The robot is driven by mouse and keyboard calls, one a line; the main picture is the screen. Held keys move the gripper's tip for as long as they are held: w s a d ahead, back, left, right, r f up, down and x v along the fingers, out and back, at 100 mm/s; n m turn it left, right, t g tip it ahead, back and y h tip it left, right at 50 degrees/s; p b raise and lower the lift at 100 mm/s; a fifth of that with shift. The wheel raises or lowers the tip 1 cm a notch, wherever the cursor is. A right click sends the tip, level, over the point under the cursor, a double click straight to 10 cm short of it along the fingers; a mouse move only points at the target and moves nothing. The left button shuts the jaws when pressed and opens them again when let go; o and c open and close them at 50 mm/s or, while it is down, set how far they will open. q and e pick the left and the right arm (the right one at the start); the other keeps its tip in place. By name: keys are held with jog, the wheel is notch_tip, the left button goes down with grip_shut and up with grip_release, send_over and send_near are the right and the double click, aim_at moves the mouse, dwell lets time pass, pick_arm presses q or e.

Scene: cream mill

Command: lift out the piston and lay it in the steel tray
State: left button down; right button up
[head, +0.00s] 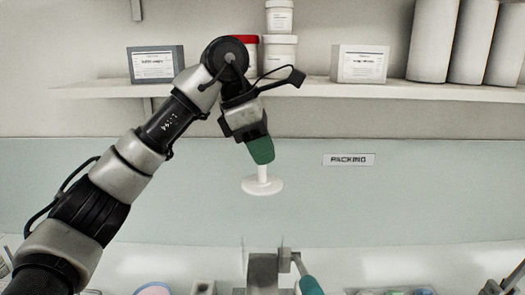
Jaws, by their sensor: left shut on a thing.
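My left gripper (259,150) is in the upper middle of the head view, pointing down. Its green fingertips are shut on the piston (262,184), a white rod with a round flat disc at its lower end. The piston hangs roughly upright, disc down, clear above the cream mill (264,268). The mill is a grey metal block at the bottom edge with a teal handle (311,286) at its right; its lower part is cut off. I cannot make out the steel tray. My right gripper is not in view.
A shelf (310,90) with boxes, white jars and tall white rolls runs along the back wall, behind my left arm. A "PACKING" label (348,160) is on the wall. Several items are cut off along the bottom edge. The air around the piston is free.

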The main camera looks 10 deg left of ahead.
pick_arm(q)
jog(key=shift+r+p, duration=3.25)
jog(key=shift+r, duration=0.6)
jog(key=shift+f, duration=0.1)
